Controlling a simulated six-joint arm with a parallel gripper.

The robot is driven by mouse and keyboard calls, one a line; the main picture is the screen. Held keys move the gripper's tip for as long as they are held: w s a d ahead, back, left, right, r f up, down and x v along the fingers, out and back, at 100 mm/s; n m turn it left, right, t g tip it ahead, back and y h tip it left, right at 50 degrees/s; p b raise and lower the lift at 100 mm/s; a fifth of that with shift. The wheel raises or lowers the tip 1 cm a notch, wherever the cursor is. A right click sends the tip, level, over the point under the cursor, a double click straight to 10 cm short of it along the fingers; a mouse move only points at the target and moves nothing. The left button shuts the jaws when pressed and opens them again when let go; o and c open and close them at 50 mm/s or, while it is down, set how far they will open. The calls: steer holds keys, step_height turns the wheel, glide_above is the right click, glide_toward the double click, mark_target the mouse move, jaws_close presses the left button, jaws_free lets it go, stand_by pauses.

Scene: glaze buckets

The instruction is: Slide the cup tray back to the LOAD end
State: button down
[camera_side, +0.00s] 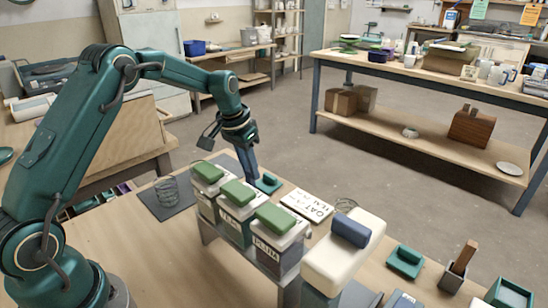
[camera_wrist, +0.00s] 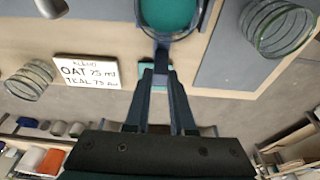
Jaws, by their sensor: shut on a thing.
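My gripper (camera_side: 248,170) reaches down behind the row of buckets in the side view. In the wrist view its fingers (camera_wrist: 161,62) come together on a narrow blue-grey handle (camera_wrist: 161,48) of the cup tray. A round cup with teal inside (camera_wrist: 168,12) sits in the tray just beyond the fingertips, cut off by the top edge. In the side view the tray and cup are mostly hidden by the buckets. A teal block (camera_side: 268,183) lies on the bench beside the fingertips.
A white block with a blue top (camera_side: 345,248) stands in front.

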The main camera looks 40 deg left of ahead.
steer(key=c, duration=0.8)
jaws_free()
steer(key=shift+c, duration=0.2)
steer(key=shift+r, duration=0.1)
steer(key=shift+w+v, duration=0.25)
steer(key=shift+v, duration=0.85)
steer(key=shift+w+v, duration=0.3)
steer(key=shift+v, duration=0.8)
steer(key=shift+w+v, duration=0.25)
steer(key=shift+v, duration=0.85)
steer(key=shift+r, duration=0.2)
